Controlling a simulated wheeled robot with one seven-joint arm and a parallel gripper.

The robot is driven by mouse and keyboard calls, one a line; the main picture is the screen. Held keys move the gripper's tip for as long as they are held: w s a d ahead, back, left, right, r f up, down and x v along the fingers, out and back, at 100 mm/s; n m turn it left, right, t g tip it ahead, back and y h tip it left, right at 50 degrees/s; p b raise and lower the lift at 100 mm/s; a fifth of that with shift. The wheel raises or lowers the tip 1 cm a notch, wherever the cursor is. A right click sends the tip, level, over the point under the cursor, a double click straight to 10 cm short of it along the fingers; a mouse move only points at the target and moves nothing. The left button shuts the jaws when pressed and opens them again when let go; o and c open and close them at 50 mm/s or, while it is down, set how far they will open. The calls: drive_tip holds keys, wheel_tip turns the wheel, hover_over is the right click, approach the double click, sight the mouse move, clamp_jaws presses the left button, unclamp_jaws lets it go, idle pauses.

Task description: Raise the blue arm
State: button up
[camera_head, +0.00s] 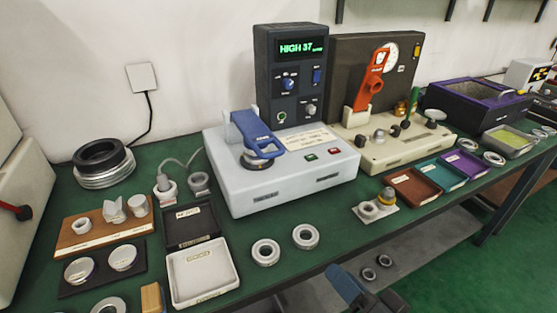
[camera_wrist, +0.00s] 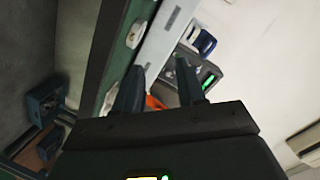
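The blue arm (camera_head: 257,136) is on the white machine (camera_head: 300,180) in the middle of the bench in the head view. It slopes down from its pale bracket, and its front end is over a round metal seat. My gripper (camera_wrist: 158,84) shows in the wrist view with its two dark fingers apart and nothing seen between them. In the head view, a dark part of my arm (camera_head: 350,288) is at the bottom edge, in front of the bench and well away from the blue arm.
A dark display unit (camera_head: 290,75) stands behind the blue arm. A red lever (camera_head: 372,80) is on the beige machine to the right. Two loose bearing rings (camera_head: 266,252) lie in front of the white machine. A white tray (camera_head: 233,290) and a black tray (camera_head: 192,240) are to the left.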

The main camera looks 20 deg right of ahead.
sight(277, 155)
drive_tip(key=w+m+y+b, duration=0.1)
drive_tip(key=w, duration=0.3)
drive_tip(key=w+r+t+y+b, duration=0.1)
drive_tip(key=w, duration=0.4)
drive_tip(key=w+r+m+y+b, duration=0.1)
drive_tip(key=w, duration=0.3)
drive_tip(key=shift+w+d+r+m+t+b, duration=0.2)
drive_tip(key=shift+w+d+m+t+b, duration=0.05)
drive_tip(key=shift+d+m+t+b, duration=0.1)
drive_tip(key=w+r+y, duration=0.1)
drive_tip(key=w+r, duration=0.1)
drive_tip(key=w, duration=0.1)
drive_tip(key=w+r+y+b, duration=0.1)
drive_tip(key=w+r, duration=0.1)
drive_tip(key=r, duration=0.1)
drive_tip(key=w+r+y+b, duration=0.1)
drive_tip(key=w+r+y, duration=0.1)
drive_tip(key=w, duration=0.1)
drive_tip(key=shift+w+a+r+t, duration=0.2)
drive_tip(key=shift+w+r+t, duration=0.05)
drive_tip(key=shift+w+t, duration=0.1)
drive_tip(key=x, duration=0.6)
drive_tip(key=shift+w+a+p, duration=0.1)
drive_tip(key=shift+w+p, duration=0.15)
drive_tip(key=shift+p, duration=0.15)
clamp_jaws()
drive_tip(key=shift+r, duration=0.1)
